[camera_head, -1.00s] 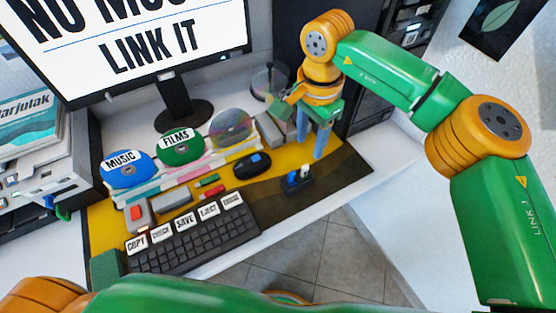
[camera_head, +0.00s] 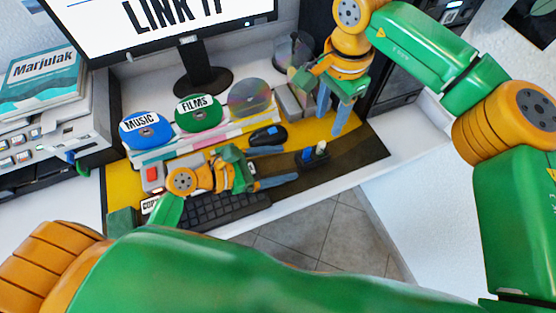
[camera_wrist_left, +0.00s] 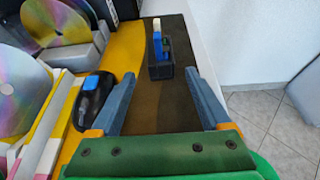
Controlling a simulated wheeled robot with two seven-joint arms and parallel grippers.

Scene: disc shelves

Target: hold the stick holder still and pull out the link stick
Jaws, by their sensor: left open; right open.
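The stick holder (camera_head: 314,162) is a small dark block on the dark part of the desk mat. A blue stick (camera_head: 308,153) and a white-topped stick (camera_head: 321,147) stand upright in it; I cannot tell which is the link stick. My left gripper (camera_head: 289,163) is open and level, its fingers pointing at the holder from the left, just short of it. In the left wrist view the holder (camera_wrist_left: 160,71) lies ahead, in line with the gap between the fingers. My right gripper (camera_head: 328,124) is open and empty, pointing down above the mat behind the holder.
A black mouse (camera_head: 268,136) lies beside my left gripper. The keyboard (camera_head: 225,212) is under my left arm. Discs in stands (camera_head: 197,113) line the back, below the monitor. The desk's front edge (camera_head: 330,190) is close to the holder, with floor beyond.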

